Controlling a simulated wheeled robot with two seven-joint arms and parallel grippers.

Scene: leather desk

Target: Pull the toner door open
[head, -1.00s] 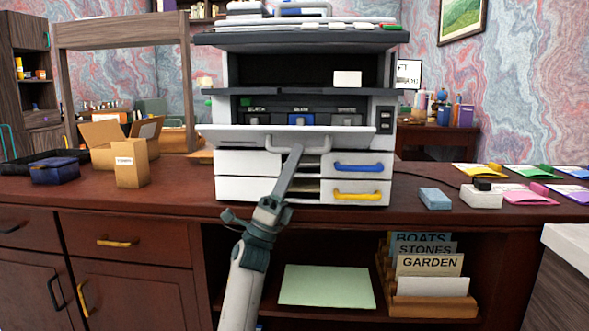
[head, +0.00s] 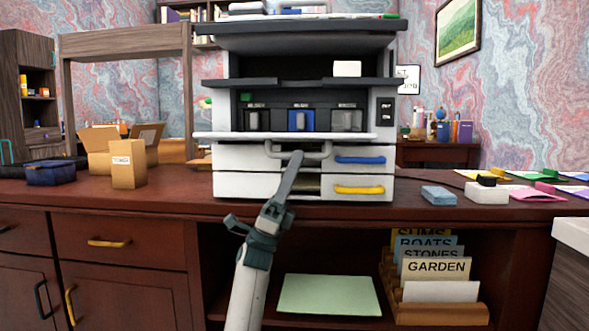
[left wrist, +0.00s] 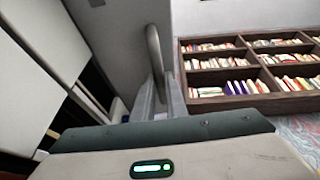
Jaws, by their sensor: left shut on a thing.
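The printer (head: 232,185) stands on the desk. Its toner door (head: 225,136) is folded down to about level, seen nearly edge-on in the head view. Behind it the toner bay shows a black, a blue and a grey cartridge (head: 301,120). The grey door handle (head: 318,154) hangs under the door's front edge. My left gripper (head: 297,158) is shut on this handle. The handle (left wrist: 154,50) also rises between the fingers (left wrist: 158,100) in the left wrist view. My right gripper is in neither view.
Below the door are drawers with a blue handle (head: 360,160) and a yellow handle (head: 359,190). An open cardboard box (head: 101,148) and a small carton (head: 128,165) stand left. A blue block (head: 438,195) and a white block (head: 486,193) lie right.

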